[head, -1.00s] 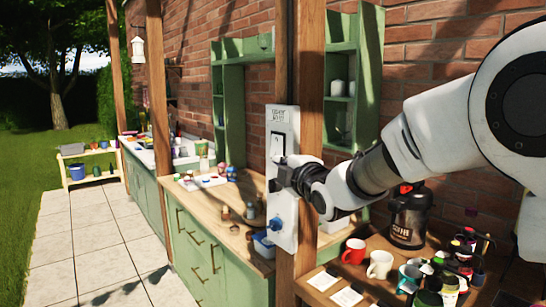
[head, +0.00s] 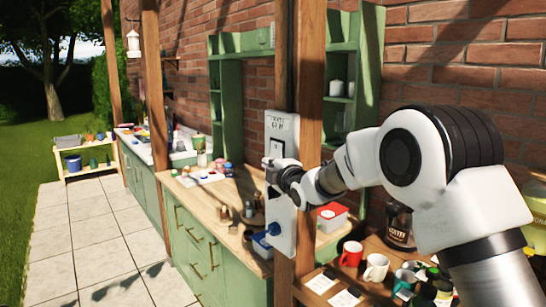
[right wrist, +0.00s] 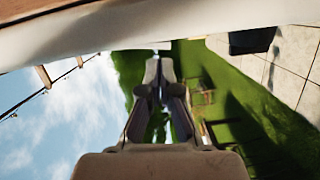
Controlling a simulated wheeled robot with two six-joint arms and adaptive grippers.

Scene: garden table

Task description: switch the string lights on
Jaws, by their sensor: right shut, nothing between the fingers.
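A tall white switch panel (head: 283,127) is mounted on a wooden post in the head view. A dark-framed switch (head: 277,147) sits on its upper part and a blue round fitting (head: 273,229) lower down. My right gripper (head: 268,167) is in front of the panel, just below the switch, and covers its middle. I cannot tell whether it touches the panel. In the right wrist view its fingers (right wrist: 158,72) are together and empty, close to a pale surface along the top. My left gripper is out of view. No lit string lights show.
The post (head: 309,90) stands beside the panel. A counter (head: 215,196) with small jars lies behind. On the table at right are a red mug (head: 351,254), a white mug (head: 376,267) and a dark flask (head: 398,227). The paved floor (head: 85,235) at left is clear.

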